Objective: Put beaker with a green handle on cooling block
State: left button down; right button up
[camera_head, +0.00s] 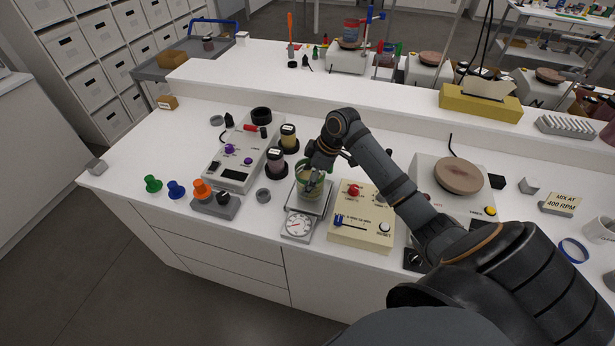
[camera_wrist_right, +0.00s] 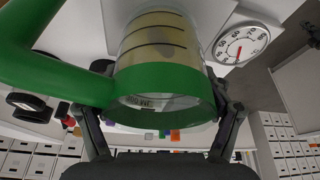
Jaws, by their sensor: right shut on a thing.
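The beaker (camera_head: 309,184) is glass with a green rim and green handle and pale yellow contents. It stands upright at the scale's pan; I cannot tell whether it touches the pan. In the right wrist view the beaker (camera_wrist_right: 155,48) fills the middle, with its thick green handle (camera_wrist_right: 50,80) at left. My right gripper (camera_head: 316,166) is shut on the beaker near its rim, with fingers on both sides. The cooling block is hard to identify; a grey ridged block (camera_head: 565,125) at the back right may be it. My left gripper is not in view.
A hotplate with a round brown top (camera_head: 458,176) is farther right. My right arm crosses the bench there.

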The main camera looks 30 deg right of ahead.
jog(key=shift+f, duration=0.35)
jog(key=o, duration=1.7)
jog(key=v, duration=1.2)
